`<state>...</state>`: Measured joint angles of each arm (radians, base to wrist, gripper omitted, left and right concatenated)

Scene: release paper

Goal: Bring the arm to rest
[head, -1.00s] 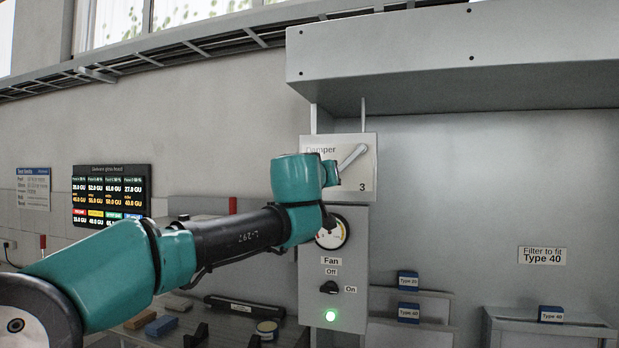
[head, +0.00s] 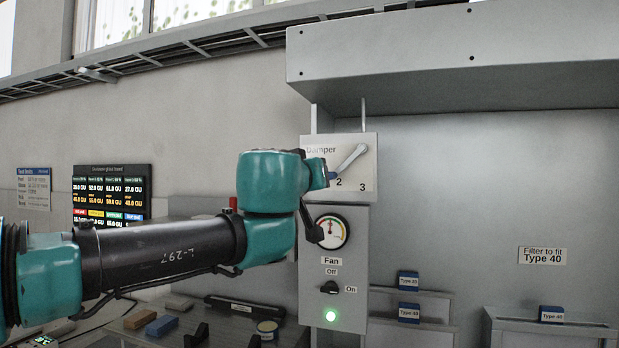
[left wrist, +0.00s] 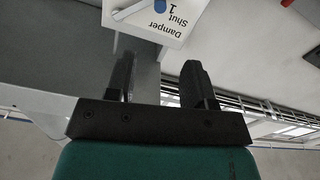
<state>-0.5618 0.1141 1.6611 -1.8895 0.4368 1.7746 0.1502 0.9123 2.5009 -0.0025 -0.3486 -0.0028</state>
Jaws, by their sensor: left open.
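My left arm comes in from the left in the head view, with its wrist (head: 268,190) in front of the left edge of the damper box (head: 366,180). My right gripper is in neither view.
Below the damper are a round gauge (head: 330,232), a fan switch (head: 329,287) near On, and a lit green lamp (head: 330,315). A grey hood (head: 450,60) overhangs the right side. Blocks and a tin (head: 267,328) lie on the bench at lower left.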

